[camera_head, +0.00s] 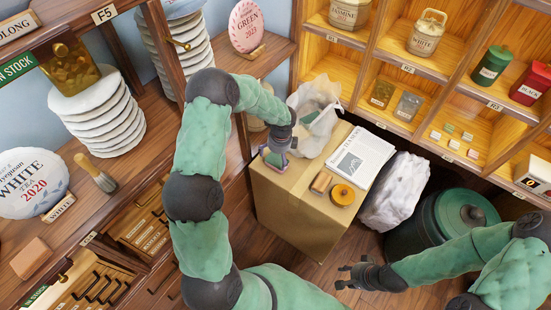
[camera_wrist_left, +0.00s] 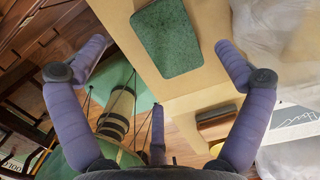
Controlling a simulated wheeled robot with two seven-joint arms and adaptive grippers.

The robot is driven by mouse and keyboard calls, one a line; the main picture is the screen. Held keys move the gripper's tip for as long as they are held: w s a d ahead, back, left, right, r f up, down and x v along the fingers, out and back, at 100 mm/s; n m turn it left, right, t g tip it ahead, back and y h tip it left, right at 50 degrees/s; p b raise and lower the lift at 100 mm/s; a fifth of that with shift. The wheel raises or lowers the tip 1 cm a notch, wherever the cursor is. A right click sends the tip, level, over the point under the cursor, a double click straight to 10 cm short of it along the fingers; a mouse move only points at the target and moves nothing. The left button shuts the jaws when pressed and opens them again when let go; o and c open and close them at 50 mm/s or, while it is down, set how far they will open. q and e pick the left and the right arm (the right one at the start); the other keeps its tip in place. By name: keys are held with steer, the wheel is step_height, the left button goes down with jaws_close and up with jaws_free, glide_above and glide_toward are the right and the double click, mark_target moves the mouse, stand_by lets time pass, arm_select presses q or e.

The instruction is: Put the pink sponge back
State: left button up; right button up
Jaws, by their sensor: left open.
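A sponge (camera_head: 274,161) lies on the cardboard box (camera_head: 277,202) near its left edge; its top is green and its side looks pinkish in the head view. In the left wrist view the green-topped sponge (camera_wrist_left: 166,38) lies flat, ahead of the fingers. My left gripper (camera_head: 281,150) is close above it, partly covering it in the head view. In the wrist view its fingers (camera_wrist_left: 160,70) are spread wide with nothing between them. My right gripper (camera_head: 346,276) hangs low at the right, fingers apart and empty.
A green drum (camera_head: 432,228) stands right of the box.

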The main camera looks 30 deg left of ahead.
mark_target(278, 164)
arm_select(q)
step_height(278, 164, up, 6)
steer(key=p, duration=0.2)
steer(key=s+d+f+n+h, duration=0.2)
steer(key=s+d+f+n, duration=0.25)
steer(key=d, duration=0.35)
steer(key=s+d+f+n+h, duration=0.2)
steer(key=s+d+f+n, duration=0.2)
steer(key=s+d+f, duration=0.3)
steer(key=s+d+f+n, duration=0.1)
steer(key=s+d+n, duration=0.2)
steer(key=s+n, duration=0.3)
steer(key=s+d+f+n+h, duration=0.1)
steer(key=s+d+n, duration=0.3)
steer(key=s+n, duration=0.2)
steer(key=shift+d+f+n, duration=0.2)
steer(key=shift+f+n, duration=0.15)
steer(key=shift+f, duration=0.05)
steer(key=shift+w, duration=0.1)
